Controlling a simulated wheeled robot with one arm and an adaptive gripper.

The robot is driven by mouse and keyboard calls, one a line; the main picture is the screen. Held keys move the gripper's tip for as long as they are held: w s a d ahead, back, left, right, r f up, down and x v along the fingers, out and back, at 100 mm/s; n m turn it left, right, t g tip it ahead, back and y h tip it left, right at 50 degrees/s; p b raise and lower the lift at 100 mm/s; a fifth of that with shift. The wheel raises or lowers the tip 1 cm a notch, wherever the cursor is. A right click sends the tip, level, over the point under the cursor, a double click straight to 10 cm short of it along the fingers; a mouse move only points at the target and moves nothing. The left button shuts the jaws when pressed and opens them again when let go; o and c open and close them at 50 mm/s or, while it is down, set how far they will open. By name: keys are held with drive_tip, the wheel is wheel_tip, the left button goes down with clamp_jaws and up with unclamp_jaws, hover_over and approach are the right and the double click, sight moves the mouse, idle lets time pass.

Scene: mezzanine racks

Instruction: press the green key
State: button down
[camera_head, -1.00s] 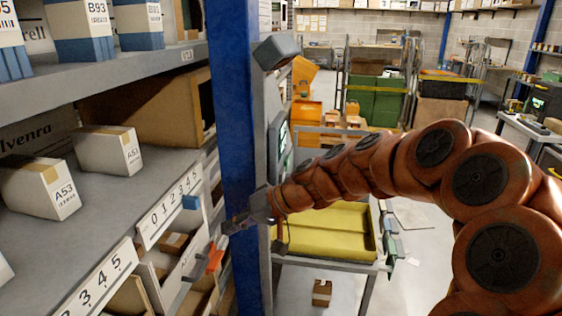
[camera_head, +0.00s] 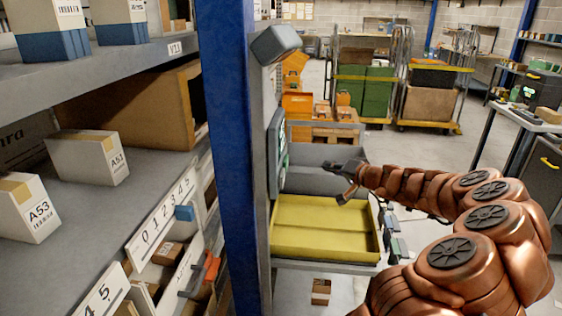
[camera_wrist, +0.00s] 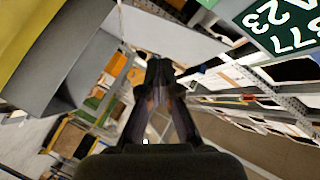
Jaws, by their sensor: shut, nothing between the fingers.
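A dark panel (camera_head: 275,150) with a lit greenish screen hangs beside the blue post and is seen nearly edge-on. In the wrist view, a dark green display (camera_wrist: 280,22) with large white characters fills the top right corner. I cannot make out a separate green key in either view. My gripper (camera_head: 333,168) is to the right of the panel, apart from it, above the back of the yellow tray. In the wrist view, the fingertips of my gripper (camera_wrist: 160,70) meet, with nothing between them.
The blue post (camera_head: 228,150) and shelves with white boxes (camera_head: 88,157) stand at left. A grey box-shaped fixture (camera_head: 275,43) juts out above the panel. The yellow tray (camera_head: 320,250) lies below my gripper. Carts with green and brown boxes (camera_head: 365,92) stand behind.

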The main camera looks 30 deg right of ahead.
drive_tip(key=w+a+b, duration=0.2)
drive_tip(key=w+a, duration=0.3)
drive_tip(key=a, duration=0.2)
drive_tip(key=shift+w, duration=0.4)
idle(0.4)
drive_tip(key=shift+w+a+b, duration=0.55)
drive_tip(key=shift+a+b, duration=0.25)
drive_tip(key=shift+b, duration=0.3)
idle(2.3)
drive_tip(key=shift+d, duration=0.1)
drive_tip(key=shift+s+d, duration=0.55)
drive_tip(key=shift+d, duration=0.05)
drive_tip(key=shift+d, duration=0.1)
drive_tip(key=shift+s+d, duration=0.8)
drive_tip(key=shift+d, duration=0.2)
drive_tip(key=shift+s+d, duration=0.75)
drive_tip(key=shift+d, duration=0.2)
